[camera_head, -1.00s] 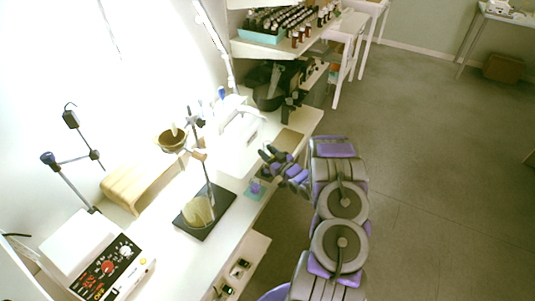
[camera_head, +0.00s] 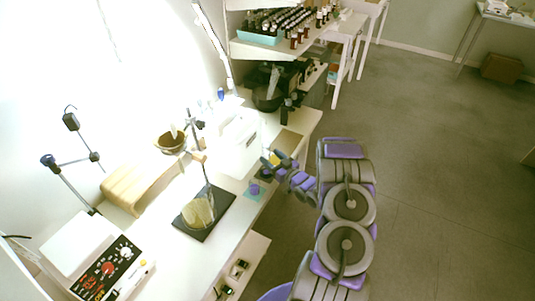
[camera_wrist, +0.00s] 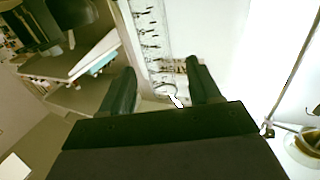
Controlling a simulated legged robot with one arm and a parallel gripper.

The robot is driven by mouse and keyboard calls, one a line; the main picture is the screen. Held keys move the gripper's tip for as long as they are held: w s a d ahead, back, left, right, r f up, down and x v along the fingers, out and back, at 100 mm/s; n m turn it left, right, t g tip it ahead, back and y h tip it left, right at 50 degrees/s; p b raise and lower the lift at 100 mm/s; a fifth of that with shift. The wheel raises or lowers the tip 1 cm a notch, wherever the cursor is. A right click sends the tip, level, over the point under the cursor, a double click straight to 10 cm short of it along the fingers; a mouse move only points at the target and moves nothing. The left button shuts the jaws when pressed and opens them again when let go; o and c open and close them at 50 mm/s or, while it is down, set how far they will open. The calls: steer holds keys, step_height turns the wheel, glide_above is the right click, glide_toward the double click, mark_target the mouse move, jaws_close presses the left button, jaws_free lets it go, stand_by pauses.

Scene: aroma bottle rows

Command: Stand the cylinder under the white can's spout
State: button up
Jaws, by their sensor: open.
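My gripper (camera_head: 268,168) is open over the right edge of the white bench, beside a small yellow item (camera_head: 275,158). In the wrist view its two fingers (camera_wrist: 161,88) are spread apart, with nothing seen held between them. A washed-out white body (camera_head: 240,128) stands farther back on the bench and may be the white can. Its spout cannot be made out.
A brown tray (camera_head: 289,141) lies beyond the gripper.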

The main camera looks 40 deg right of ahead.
steer(key=s+p, duration=0.1)
steer(key=s, duration=0.7)
steer(key=w+d+r+n+g+h, duration=0.1)
steer(key=w+d+r+g+h, duration=0.2)
steer(key=r+g, duration=0.45)
steer(key=s+a+r+m+g+h, duration=0.15)
steer(key=s+a+r+g, duration=0.3)
steer(key=a+r, duration=0.55)
steer(key=s+a+r+g+y, duration=0.1)
steer(key=s+a+r+g, duration=0.1)
steer(key=s+a, duration=0.7)
steer(key=s+a+r+g+y, duration=0.2)
steer(key=s+a+r+g, duration=0.1)
steer(key=s+a, duration=0.7)
steer(key=s+a+r+g+y, duration=0.1)
steer(key=s+a+r+g, duration=0.1)
steer(key=s+a, duration=0.8)
steer(key=shift+s+a+r+g, duration=0.2)
steer(key=shift+r+g, duration=0.2)
steer(key=shift+r, duration=0.5)
